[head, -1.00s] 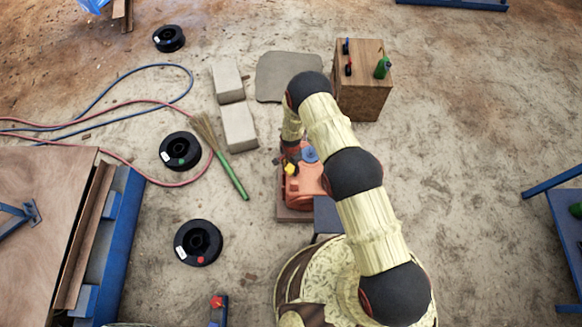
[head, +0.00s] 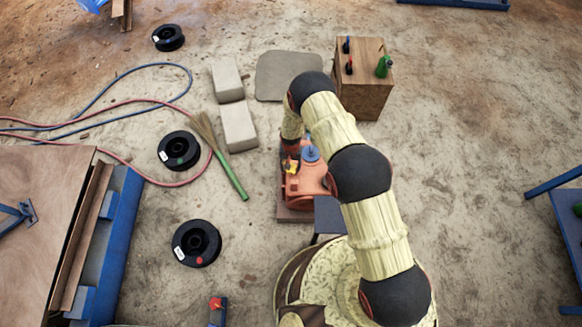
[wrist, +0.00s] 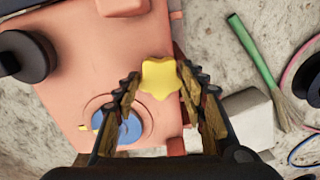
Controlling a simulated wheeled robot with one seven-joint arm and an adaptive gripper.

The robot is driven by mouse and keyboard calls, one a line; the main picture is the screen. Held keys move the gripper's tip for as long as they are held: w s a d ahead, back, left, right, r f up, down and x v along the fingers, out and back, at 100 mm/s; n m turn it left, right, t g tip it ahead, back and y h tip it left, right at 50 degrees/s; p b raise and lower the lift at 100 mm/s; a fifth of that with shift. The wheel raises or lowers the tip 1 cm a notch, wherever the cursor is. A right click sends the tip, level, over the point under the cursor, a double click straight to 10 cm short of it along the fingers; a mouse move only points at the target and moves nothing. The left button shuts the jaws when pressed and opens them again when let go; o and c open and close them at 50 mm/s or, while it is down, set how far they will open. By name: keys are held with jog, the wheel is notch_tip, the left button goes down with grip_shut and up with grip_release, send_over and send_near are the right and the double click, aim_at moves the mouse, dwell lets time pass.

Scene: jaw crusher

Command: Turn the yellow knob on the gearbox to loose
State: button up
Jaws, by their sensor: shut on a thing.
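The gearbox (head: 309,184) is an orange housing on a stand in front of my base. It fills much of the left of the wrist view (wrist: 75,70). The yellow knob (wrist: 160,78) is star-shaped and sits near the gearbox's edge. It is a small yellow spot in the head view (head: 291,168). My gripper (wrist: 159,86) is over the gearbox, with a fingertip on each side of the knob, shut on it. A blue round part (wrist: 122,130) of the gearbox lies beside the left finger. No loose or tight marking is readable.
A wooden box (head: 362,98) with small items stands behind to the right. Pale blocks (head: 238,127), a green-handled broom (head: 232,175) and black spools (head: 196,243) lie to the left. The ground on the right is mostly clear.

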jog(key=n+b, duration=0.1)
jog(key=n, duration=0.5)
jog(key=n+b, duration=0.1)
jog(key=n, duration=0.5)
jog(key=shift+n, duration=0.4)
dwell(0.3)
jog(key=o, duration=1.2)
jog(key=shift+c, duration=0.2)
notch_tip(320, 180, up, 12)
